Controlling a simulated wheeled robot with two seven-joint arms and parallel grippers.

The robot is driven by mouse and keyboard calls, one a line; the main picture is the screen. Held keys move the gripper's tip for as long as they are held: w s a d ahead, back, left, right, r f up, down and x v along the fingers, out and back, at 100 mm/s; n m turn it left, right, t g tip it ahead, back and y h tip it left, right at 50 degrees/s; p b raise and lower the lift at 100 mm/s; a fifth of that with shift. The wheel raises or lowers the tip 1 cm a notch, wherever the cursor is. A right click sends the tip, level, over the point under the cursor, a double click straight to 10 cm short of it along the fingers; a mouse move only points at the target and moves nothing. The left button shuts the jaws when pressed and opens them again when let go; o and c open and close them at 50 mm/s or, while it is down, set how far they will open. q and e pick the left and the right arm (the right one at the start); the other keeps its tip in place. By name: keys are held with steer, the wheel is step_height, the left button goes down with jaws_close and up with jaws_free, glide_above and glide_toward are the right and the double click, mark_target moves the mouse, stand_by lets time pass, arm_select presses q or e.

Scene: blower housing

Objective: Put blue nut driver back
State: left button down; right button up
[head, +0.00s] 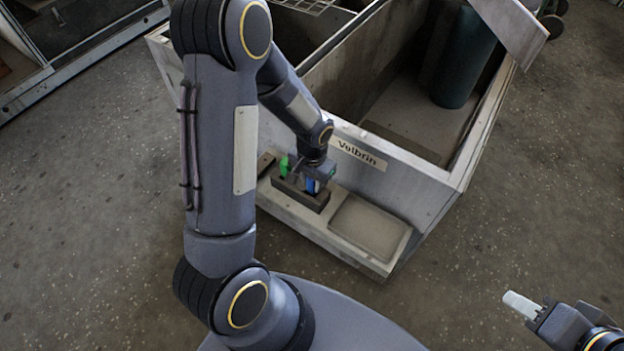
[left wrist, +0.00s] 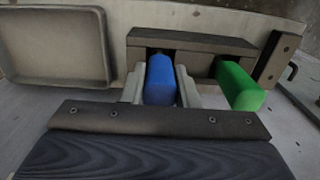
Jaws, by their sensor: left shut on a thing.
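The blue nut driver (left wrist: 160,80) shows in the left wrist view as a blue handle between the two fingers of my left gripper (left wrist: 160,88). In the head view the blue handle (head: 311,185) is at the dark tool holder (head: 299,196) on the housing's front ledge. My left gripper (head: 312,178) is shut on the handle, over the holder. Whether the driver's shaft sits in the holder is hidden. A green-handled tool (left wrist: 238,86) stands at the holder beside it, also in the head view (head: 284,166). My right gripper (head: 522,305) is at the lower right, away from the housing.
A shallow empty tray (head: 368,228) is on the ledge right of the holder. The housing wall with the Velbrin label (head: 358,153) rises behind the ledge. A dark green cylinder (head: 465,57) stands inside the housing. The floor in front is clear.

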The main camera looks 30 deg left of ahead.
stand_by(0.3)
arm_select(q)
steer(key=c, duration=0.6)
jaws_free()
steer(key=shift+r, duration=0.1)
steer(key=shift+r+p, duration=2.95)
steer(key=shift+r, duration=1)
